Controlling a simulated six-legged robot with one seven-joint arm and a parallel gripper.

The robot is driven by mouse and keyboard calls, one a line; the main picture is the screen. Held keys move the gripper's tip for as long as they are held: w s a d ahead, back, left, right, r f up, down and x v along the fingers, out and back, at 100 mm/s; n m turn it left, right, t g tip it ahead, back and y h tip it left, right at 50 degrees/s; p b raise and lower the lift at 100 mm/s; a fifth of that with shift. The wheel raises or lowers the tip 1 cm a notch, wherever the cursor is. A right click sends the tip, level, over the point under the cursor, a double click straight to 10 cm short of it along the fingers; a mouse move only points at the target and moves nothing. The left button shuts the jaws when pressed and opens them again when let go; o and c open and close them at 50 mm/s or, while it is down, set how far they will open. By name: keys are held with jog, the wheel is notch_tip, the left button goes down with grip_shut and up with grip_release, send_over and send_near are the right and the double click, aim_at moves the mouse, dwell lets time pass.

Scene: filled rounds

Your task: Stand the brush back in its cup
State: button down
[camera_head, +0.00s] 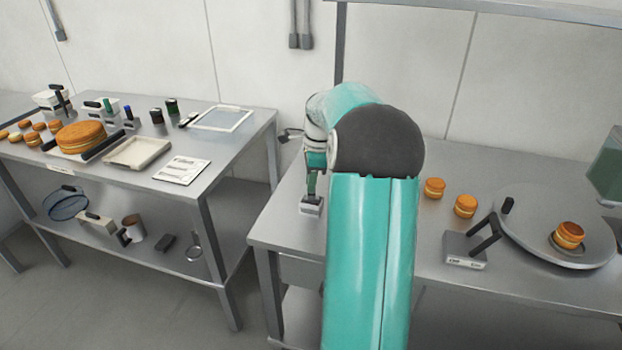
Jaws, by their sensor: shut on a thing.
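My gripper (312,188) points down over the left end of the right-hand table, left of my teal arm. It is shut on a slim dark thing that appears to be the brush, mostly covered by the fingers. A small pale box-like piece (311,208) shows directly below the fingertips. It could be the cup, but it is too small to tell. Whether the brush is inside it or only above it, I cannot tell.
On the right table (282,222) are two filled rounds (435,188), a grey block with a black bent arm (465,250), and a round plate (535,236) bearing another filled round (569,235). The left table (222,148) holds a tray (137,153), a cake (81,136) and several small holders.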

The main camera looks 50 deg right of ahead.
aim_at(316, 197)
jog(key=c, duration=1.3)
grip_release()
jog(key=shift+w+f, duration=0.1)
jog(key=shift+f, duration=0.05)
jog(key=r, duration=0.8)
jog(key=s+d+r, duration=0.1)
jog(key=r, duration=0.3)
jog(key=shift+r, duration=0.3)
jog(key=s+a+r+n+t+h, duration=0.15)
jog(key=a+n, duration=0.45)
jog(key=a, duration=0.6)
jog(key=s+a+r+n, duration=0.1)
jog(key=a+r+n, duration=0.35)
jog(key=a, duration=0.75)
jog(key=s+a+f+n+t, duration=0.1)
jog(key=s+a+f+n, duration=0.2)
jog(key=s+a+n, duration=0.1)
jog(key=s+a+f+n+t, duration=0.1)
jog(key=s+a+f+n, duration=0.2)
jog(key=s+a+n, duration=0.2)
jog(key=s+a+f+n+t, duration=0.1)
jog(key=s+a+f+n, duration=0.2)
jog(key=a+n, duration=0.3)
jog(key=shift+s+a+f+n+y, duration=0.1)
jog(key=shift+s+a+n+y, duration=0.05)
jog(key=shift+s, duration=0.3)
jog(key=shift+s+a+n+y, duration=0.1)
jog(key=shift+s, duration=0.35)
